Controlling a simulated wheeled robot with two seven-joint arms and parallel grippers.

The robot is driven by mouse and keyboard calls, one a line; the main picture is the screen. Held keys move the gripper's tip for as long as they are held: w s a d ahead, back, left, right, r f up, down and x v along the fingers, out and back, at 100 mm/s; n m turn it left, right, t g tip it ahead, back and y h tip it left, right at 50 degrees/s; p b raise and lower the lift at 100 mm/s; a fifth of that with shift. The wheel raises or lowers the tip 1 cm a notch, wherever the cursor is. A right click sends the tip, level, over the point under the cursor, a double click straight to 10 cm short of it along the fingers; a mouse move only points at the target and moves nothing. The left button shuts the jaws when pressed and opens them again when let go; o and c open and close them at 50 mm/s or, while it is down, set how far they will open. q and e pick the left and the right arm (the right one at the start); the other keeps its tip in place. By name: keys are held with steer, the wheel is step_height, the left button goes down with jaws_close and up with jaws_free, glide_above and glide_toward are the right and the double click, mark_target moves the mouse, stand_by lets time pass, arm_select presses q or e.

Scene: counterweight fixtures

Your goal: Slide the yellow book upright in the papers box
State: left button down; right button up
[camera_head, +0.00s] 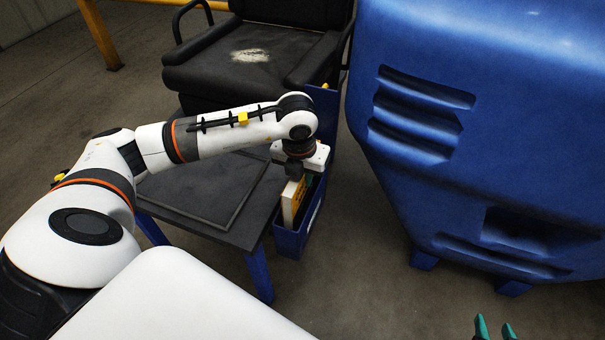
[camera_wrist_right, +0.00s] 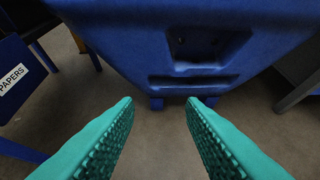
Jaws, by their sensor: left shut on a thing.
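The yellow book (camera_head: 289,207) stands roughly upright, with its pale page edge facing me in the head view. My left gripper (camera_head: 298,178) is shut on its upper part from above. The blue papers box (camera_head: 288,243) is directly under and around the book's lower end. I cannot tell how deep the book sits or whether it touches the bottom. In the right wrist view the box (camera_wrist_right: 28,62) shows at the left edge with its PAPERS label. My right gripper (camera_head: 495,329) is open and empty, far from the box; its teal fingers also show in the right wrist view (camera_wrist_right: 160,103).
A dark low table (camera_head: 205,190) with blue legs stands left of the box. A black padded seat (camera_head: 255,60) is behind it. A large blue moulded body (camera_head: 480,130) stands to the right. Floor (camera_head: 350,270) is clear between the box and that body.

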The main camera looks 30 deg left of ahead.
arm_select(q)
steer(key=c, duration=1.2)
jaws_free()
steer(key=r+p, duration=0.1)
steer(key=r, duration=0.3)
steer(key=s+r+p, duration=0.1)
steer(key=r, duration=0.3)
steer(key=r+p, duration=0.1)
steer(key=r, duration=0.3)
steer(key=shift+s+d, duration=0.2)
steer(key=shift+s, duration=0.15)
arm_select(e)
steer(key=s+d+f+g+h, duration=0.1)
steer(key=s+d+f+g, duration=0.1)
steer(key=s, duration=0.3)
steer(key=s+d+f+g+h, duration=0.1)
steer(key=s+f+g, duration=0.1)
steer(key=s+g, duration=0.3)
steer(key=shift+s+d+f, duration=0.3)
steer(key=shift+s+d, duration=0.05)
steer(key=shift+s, duration=0.05)
